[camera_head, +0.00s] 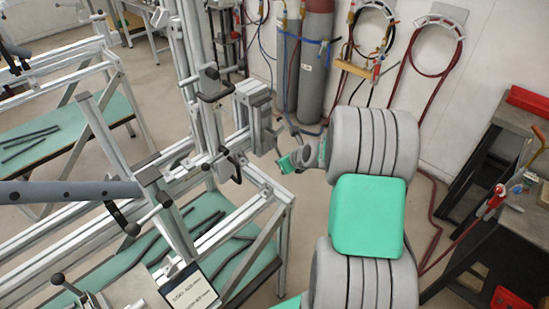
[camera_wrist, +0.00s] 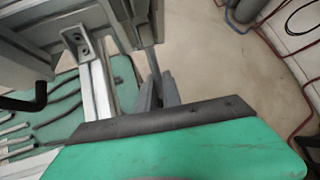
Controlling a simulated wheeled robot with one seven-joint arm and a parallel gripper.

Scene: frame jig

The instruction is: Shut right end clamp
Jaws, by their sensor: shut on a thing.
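The right end clamp (camera_head: 258,112) is a grey metal block assembly at the right end of the jig's rail in the head view. My gripper (camera_head: 283,138) is close against its right side, at the end of my grey and green arm. In the wrist view, my gripper (camera_wrist: 160,94) shows two dark grey fingers closed around a thin dark bar (camera_wrist: 152,58), which looks like the clamp's handle. The hold itself is small in the head view, and the dark-edged green wrist cover hides the lower part of the wrist view.
Black handles (camera_head: 236,165) stick out from the jig just left of the clamp. The aluminium frame (camera_head: 262,180) and a green shelf (camera_head: 205,215) with dark bars lie below. Gas cylinders (camera_head: 315,60) stand behind. A dark workbench (camera_head: 500,150) is at the right.

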